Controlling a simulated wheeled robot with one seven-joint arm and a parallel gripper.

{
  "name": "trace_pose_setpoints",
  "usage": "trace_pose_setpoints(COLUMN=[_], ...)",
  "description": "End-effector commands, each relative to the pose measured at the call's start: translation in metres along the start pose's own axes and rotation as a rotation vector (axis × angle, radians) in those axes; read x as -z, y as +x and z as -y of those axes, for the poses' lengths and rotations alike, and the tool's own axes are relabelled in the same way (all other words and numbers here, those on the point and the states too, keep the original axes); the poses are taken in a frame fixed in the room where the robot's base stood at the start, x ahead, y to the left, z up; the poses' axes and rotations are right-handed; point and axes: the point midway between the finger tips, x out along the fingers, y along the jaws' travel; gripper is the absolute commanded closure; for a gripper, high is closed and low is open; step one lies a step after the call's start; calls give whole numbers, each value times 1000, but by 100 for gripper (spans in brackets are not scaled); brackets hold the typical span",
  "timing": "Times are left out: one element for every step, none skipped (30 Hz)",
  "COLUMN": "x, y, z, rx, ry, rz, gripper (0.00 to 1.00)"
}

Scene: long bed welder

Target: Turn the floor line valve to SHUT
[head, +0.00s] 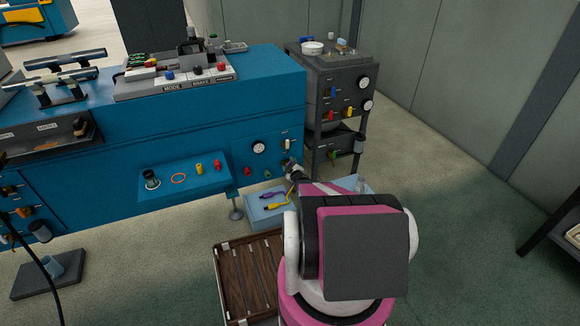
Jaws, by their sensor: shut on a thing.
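My gripper (289,165) reaches the right end of this panel, below the pale lever (287,145). It is shut on a small fitting there, which I take to be the floor line valve's handle. The fingers hide most of that handle, so its angle and any SHUT marking cannot be read. My arm comes from the lower right and covers the floor in front of the panel.
A blue tray (262,213) with purple and yellow tools lies below my gripper. A slatted wooden platform (230,282) is on the floor at lower centre. A dark cabinet (312,130) with gauges stands right of the machine.

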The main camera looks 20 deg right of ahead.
Motion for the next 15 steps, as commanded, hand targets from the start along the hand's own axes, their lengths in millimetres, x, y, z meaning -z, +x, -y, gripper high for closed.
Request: trace_pose_setpoints(x=[2, 2, 3, 3, 4, 4, 4, 5, 6, 6, 6, 7, 7, 7, 8], y=[0, 0, 0, 0, 0, 0, 0, 0, 0, 0, 0, 0, 0, 0, 0], z=[0, 0, 1, 1, 1, 2, 2, 2, 3, 3, 3, 4, 4, 4, 5], rx=[0, 0, 0, 0, 0, 0, 0, 0, 1, 1, 1, 1, 1, 1, 1], ry=[-44, -73, -111, -140, -168, -207, -235, -263, -301, -328, -355, -391, -417, -442, -474], rz=[-1, -1, -1, -1, -1, -1, -1, -1, -1, -1, -1, -1, -1, -1, -1], gripper=[64, 64, 64, 64, 64, 64, 64, 64, 64, 64, 64, 64, 64, 64, 64])
